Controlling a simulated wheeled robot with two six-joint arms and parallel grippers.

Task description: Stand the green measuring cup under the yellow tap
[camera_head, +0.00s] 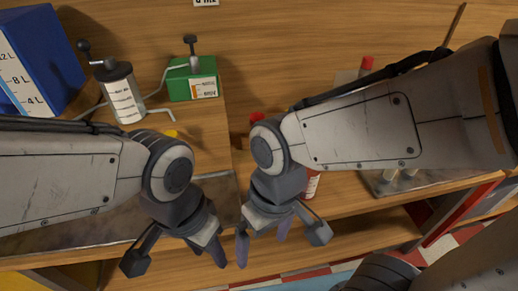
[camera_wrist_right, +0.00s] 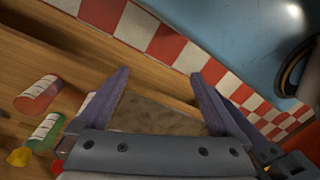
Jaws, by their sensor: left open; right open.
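In the right wrist view, a green measuring cup with a white scale (camera_wrist_right: 45,132) is at the lower left, outside the jaws, beside a similar red cup (camera_wrist_right: 38,94). In the head view I cannot make out the green cup; my right arm may cover it. A small yellow piece (camera_head: 170,133) shows just above my left arm; I cannot tell whether it is the yellow tap. My right gripper (camera_head: 263,245) is open and empty over the counter's front edge; its spread fingers also show in the wrist view (camera_wrist_right: 159,76). My left gripper (camera_head: 205,250) is open and empty beside it.
A blue tank (camera_head: 38,62), a grey graduated cylinder (camera_head: 122,98) and a green labelled box (camera_head: 192,80) stand at the back left. A red labelled container (camera_head: 312,184) is right of my right gripper. A yellow object (camera_wrist_right: 18,157) is near the green cup. My two grippers are close together.

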